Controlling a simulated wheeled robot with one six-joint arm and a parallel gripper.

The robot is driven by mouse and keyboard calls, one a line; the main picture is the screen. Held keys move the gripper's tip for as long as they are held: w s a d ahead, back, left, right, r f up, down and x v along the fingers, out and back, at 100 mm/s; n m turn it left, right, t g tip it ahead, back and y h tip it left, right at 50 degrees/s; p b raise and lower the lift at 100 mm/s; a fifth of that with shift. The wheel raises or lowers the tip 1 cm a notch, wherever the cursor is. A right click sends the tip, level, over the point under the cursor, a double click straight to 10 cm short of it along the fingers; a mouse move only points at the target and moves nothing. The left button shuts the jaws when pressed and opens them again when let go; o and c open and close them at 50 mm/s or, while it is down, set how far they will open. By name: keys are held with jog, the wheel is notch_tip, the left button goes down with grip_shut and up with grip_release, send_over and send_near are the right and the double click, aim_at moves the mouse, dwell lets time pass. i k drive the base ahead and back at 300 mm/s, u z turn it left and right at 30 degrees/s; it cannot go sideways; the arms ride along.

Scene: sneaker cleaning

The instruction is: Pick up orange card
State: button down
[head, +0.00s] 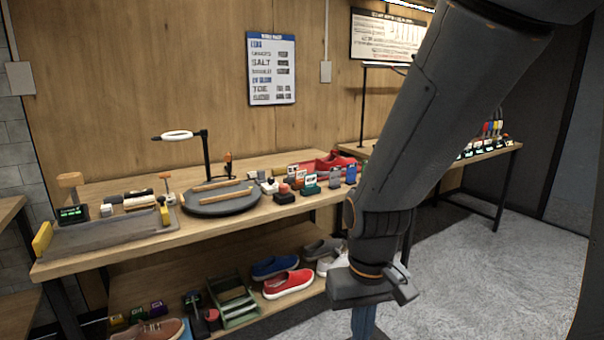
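I cannot single out an orange card for certain. Small upright cards stand among the items on the bench's right half: one with a white face and an orange-red edge (293,171), and one in a teal holder (309,181). They are small in view and their print is unreadable. My gripper (376,292) hangs at the lower right, in front of the bench and apart from the cards. Its fingers are seen edge-on, so their opening is unclear. A blue strip (362,322) shows just below it; I cannot tell whether it is held.
A red shoe (340,160) sits behind the cards. The lower shelf holds several shoes and a green crate (238,310). The floor at right is clear.

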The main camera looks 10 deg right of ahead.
aim_at(299, 174)
jog(key=i, duration=0.5)
jog(key=z, duration=2.65)
jog(key=i, duration=0.45)
jog(key=u, duration=2.8)
